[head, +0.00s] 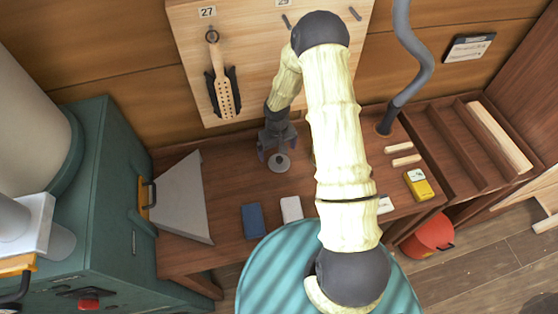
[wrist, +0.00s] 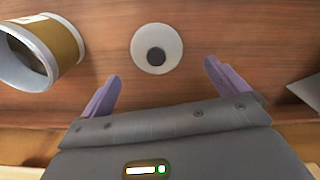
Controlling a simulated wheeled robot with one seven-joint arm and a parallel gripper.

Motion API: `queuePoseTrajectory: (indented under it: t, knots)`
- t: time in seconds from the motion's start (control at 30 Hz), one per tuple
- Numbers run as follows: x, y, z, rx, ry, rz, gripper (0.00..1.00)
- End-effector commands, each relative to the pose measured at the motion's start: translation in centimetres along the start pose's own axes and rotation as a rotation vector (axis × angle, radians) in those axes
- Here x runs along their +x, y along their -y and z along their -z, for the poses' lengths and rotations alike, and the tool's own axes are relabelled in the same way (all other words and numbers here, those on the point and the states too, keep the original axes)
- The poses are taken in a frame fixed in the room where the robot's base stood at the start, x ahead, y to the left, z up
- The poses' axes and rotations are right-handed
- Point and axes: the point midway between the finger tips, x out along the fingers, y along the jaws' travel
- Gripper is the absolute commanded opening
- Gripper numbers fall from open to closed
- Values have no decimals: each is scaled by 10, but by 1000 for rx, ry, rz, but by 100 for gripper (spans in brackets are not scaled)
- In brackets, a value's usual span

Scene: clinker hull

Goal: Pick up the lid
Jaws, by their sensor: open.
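The lid is a pale round disc with a dark knob in its middle. My gripper (head: 275,146) points down over the bench. In the wrist view my gripper (wrist: 162,72) has its two purple fingers wide apart with nothing between them. The lid appears apart from both fingers.
An open-ended brown and white can (wrist: 58,40) stands near the lid, mostly behind my arm in the head view. A grey sloped hood (head: 182,200), a blue block (head: 253,221), a white block (head: 291,209) and a yellow device (head: 418,185) are on the bench. A tool board (head: 250,60) is behind.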

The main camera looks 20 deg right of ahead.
Motion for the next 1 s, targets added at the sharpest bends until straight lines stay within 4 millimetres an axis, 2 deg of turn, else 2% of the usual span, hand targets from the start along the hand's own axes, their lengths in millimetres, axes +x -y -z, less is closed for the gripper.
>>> queuePoseTrajectory:
  t: [0.37,0.8,1.0]
  knots:
    - [2,0,0,1,0,0,99]
    - [45,-3,-6,0,0,0,99]
    - [52,-4,-6,1,-1,0,99]
